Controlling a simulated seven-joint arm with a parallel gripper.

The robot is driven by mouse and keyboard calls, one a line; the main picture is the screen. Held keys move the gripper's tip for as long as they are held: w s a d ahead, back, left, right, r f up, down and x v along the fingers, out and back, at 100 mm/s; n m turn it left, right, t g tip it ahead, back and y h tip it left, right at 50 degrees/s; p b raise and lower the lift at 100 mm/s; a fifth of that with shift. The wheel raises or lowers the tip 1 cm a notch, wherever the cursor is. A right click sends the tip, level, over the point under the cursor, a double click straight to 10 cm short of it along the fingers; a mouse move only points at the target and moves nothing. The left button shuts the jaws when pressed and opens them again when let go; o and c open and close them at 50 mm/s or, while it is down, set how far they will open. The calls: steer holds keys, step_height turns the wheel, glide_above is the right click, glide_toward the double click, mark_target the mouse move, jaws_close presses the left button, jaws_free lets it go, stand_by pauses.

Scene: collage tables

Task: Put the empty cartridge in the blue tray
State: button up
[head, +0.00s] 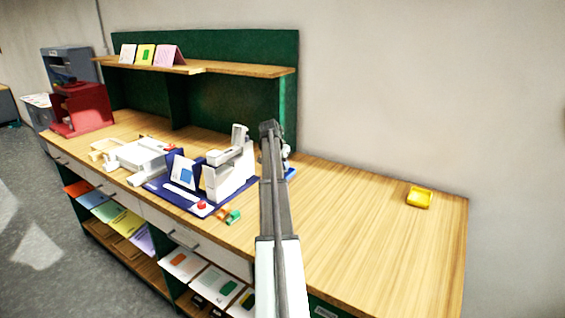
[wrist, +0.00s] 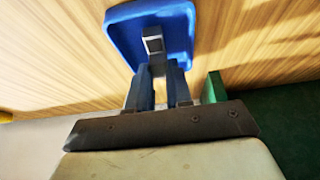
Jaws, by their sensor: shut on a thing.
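In the wrist view, my gripper (wrist: 158,73) is shut on a small grey cartridge (wrist: 153,58) with a pale square on its end. The cartridge shows against the blue tray (wrist: 121,27), over the tray's inside. I cannot tell whether it touches the tray floor. In the head view, only a small part of the blue tray (head: 291,173) shows to the right of my arm, near the back wall. My gripper is mostly hidden behind my arm there.
A white machine (head: 230,170) on a blue mat stands left of my arm. An orange piece (head: 222,212) and a green piece (head: 234,217) lie near the front edge. The right side is mostly clear.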

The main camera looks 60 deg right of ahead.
steer(key=o, duration=0.8)
steer(key=shift+o, duration=0.2)
steer(key=shift+r, duration=0.15)
steer(key=shift+r, duration=2.85)
